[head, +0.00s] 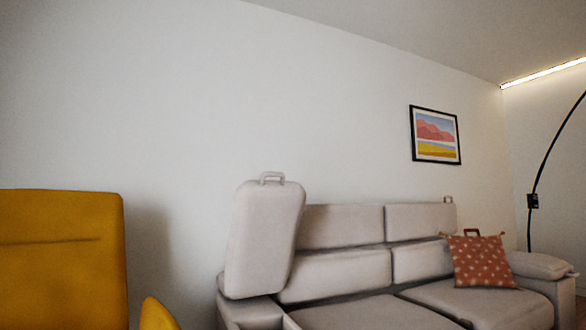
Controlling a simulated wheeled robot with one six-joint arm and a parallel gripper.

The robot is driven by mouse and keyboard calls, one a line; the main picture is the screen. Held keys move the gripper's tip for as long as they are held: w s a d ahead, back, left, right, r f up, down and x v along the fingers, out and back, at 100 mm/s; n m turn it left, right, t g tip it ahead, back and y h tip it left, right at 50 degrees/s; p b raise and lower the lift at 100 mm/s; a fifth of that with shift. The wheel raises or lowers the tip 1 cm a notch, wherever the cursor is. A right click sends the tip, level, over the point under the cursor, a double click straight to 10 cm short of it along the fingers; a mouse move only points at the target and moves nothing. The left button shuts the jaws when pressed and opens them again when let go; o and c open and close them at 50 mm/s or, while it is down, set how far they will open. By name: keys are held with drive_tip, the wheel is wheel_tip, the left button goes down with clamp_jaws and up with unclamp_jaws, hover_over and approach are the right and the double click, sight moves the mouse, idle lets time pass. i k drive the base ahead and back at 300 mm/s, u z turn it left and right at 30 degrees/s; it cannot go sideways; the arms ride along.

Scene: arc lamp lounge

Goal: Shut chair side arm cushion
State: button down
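A light grey sofa (345,276) stands against the wall at the lower right of the head view. Its near, left arm cushion (264,240) stands raised and steeply tilted above the arm base (250,312), with a small handle (271,177) at its top edge. The far, right arm cushion (541,265) lies flat. My gripper does not show in this view.
A mustard yellow chair (62,255) fills the lower left, with bare wall between it and the sofa. A red patterned pillow (481,262) leans at the sofa's right end. A black arc lamp (549,150) stands at the far right. A framed picture (436,151) hangs above the sofa.

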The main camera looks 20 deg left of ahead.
sight(266, 215)
drive_tip(key=z, duration=0.15)
drive_tip(key=i, duration=2.25)
drive_tip(key=u, duration=1.15)
drive_tip(key=i, duration=0.7)
drive_tip(key=u, duration=0.8)
